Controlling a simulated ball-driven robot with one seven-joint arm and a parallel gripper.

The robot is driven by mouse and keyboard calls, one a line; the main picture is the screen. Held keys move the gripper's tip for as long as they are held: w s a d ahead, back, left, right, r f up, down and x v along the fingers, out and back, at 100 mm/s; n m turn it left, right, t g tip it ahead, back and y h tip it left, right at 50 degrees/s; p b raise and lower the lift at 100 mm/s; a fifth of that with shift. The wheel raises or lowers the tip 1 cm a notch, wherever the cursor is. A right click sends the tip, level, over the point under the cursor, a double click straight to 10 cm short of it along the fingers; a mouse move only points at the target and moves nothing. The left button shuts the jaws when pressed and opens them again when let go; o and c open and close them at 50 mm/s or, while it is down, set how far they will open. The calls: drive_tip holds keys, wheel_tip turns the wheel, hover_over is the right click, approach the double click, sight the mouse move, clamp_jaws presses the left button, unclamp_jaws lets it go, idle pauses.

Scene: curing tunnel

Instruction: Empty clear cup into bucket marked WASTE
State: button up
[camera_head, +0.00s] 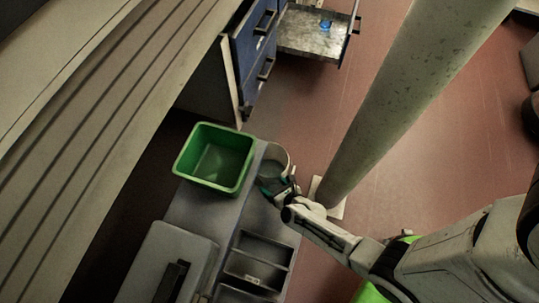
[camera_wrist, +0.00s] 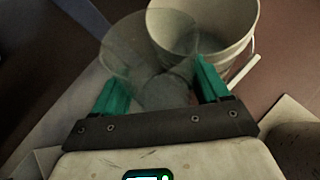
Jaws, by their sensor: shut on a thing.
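My gripper (camera_wrist: 158,88) is shut on a clear cup (camera_wrist: 135,48), which sits between its two teal fingers in the wrist view. The cup is see-through, and I cannot make out its contents or its exact tilt. A pale bucket (camera_wrist: 238,55) with a wire handle lies just beyond the cup, its open mouth partly seen through the cup's wall. In the head view the bucket (camera_head: 286,153) stands at the grey bench's right edge, with my gripper (camera_head: 270,188) close by its near side. No WASTE marking is readable on it.
A green bin (camera_head: 238,180) stands left of the bucket on the grey bench (camera_head: 190,208). A divided dark tray (camera_head: 262,256) and a grey case (camera_head: 150,262) are nearer. A thick post (camera_head: 400,95) rises close on the right. An open drawer (camera_head: 305,42) is at the back.

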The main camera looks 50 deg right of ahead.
drive_tip(key=shift+s+a+f+t+h+b, duration=0.2)
drive_tip(key=shift+f+b, duration=0.25)
drive_tip(key=shift+b, duration=0.45)
drive_tip(key=shift+s+a+f+t+h+b, duration=0.1)
drive_tip(key=shift+f+t+b, duration=0.1)
drive_tip(key=shift+f+b, duration=0.45)
drive_tip(key=b, duration=0.2)
drive_tip(key=shift+a+r+n+t+b, duration=0.15)
drive_tip(key=shift+n+t+b, duration=0.15)
drive_tip(key=shift+t, duration=0.1)
drive_tip(key=shift+s+h, duration=0.1)
drive_tip(key=shift+h, duration=0.2)
drive_tip(key=shift+a+r+b, duration=0.1)
drive_tip(key=shift+r+b, duration=0.05)
drive_tip(key=shift+b, duration=0.3)
